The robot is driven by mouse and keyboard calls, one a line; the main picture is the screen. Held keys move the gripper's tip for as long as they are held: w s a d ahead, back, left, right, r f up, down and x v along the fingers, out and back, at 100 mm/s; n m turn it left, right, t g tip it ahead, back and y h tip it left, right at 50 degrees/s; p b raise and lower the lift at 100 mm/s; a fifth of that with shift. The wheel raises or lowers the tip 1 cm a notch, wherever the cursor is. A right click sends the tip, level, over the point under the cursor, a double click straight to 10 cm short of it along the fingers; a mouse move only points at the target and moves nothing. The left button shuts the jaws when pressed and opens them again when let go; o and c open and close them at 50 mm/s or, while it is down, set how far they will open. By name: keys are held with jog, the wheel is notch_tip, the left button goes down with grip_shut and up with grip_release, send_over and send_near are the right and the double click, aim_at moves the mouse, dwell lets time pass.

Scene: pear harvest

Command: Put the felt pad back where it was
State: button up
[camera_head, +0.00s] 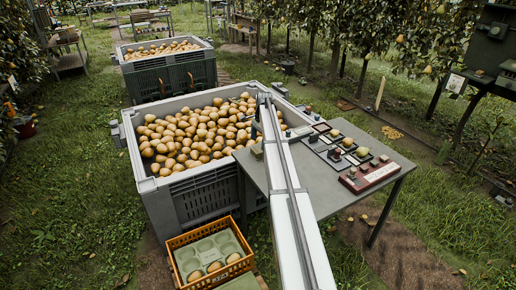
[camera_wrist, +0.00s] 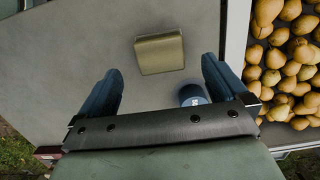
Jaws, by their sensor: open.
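A flat olive-yellow block (camera_wrist: 159,53) with rounded corners lies on the grey table in the wrist view; it may be the felt pad, but I cannot tell its material. A small greenish piece (camera_head: 257,151) near the table's left edge in the head view may be the same thing. My gripper (camera_wrist: 160,66) is open above the table, its two blue fingers apart on either side of the block in the picture. Nothing is held. A round blue object (camera_wrist: 193,95) stands close to the right finger, partly hidden by the gripper's crossbar.
The grey table (camera_head: 306,193) adjoins a bin (camera_head: 205,197) full of pears. Dark trays with pears and small items (camera_head: 338,146) and a red-edged rack (camera_head: 369,175) occupy its right side. An orange crate (camera_head: 185,239) sits below. My arm crosses the table, hiding part of it.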

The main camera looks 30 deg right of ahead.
jog(key=shift+d+r, duration=0.2)
jog(key=shift+r, duration=1.25)
jog(key=shift+d+r, duration=0.15)
jog(key=shift+r, duration=1.25)
jog(key=s+a+f+n+y, duration=0.1)
jog(key=s+a+f, duration=0.3)
jog(key=a, duration=0.2)
jog(key=s+a+f+n, duration=0.1)
jog(key=s+a+f, duration=0.25)
jog(key=a, duration=0.25)
jog(key=s+a+f+n+g, duration=0.2)
jog(key=s+a+f+n, duration=0.1)
jog(key=s+a+f, duration=0.65)
jog(key=s+a+f+n+g, duration=0.1)
jog(key=s+a+f+n, duration=0.35)
jog(key=s+f, duration=0.8)
jog(key=s+a+f+n+g, duration=0.1)
jog(key=s+f, duration=0.4)
jog(key=s, duration=0.6)
jog(key=s+a+f+n+g+h, duration=0.1)
jog(key=s+a+f+n, duration=0.3)
jog(key=s, duration=0.8)
jog(key=s+a+f+n+g+h, duration=0.1)
jog(key=s+a+f+n, duration=0.2)
jog(key=s, duration=0.9)
notch_tip(320, 180, down, 3)
jog(key=a, duration=0.2)
jog(key=shift+a+r+g, duration=0.15)
jog(key=shift+a+g, duration=0.15)
jog(key=shift+g, duration=0.1)
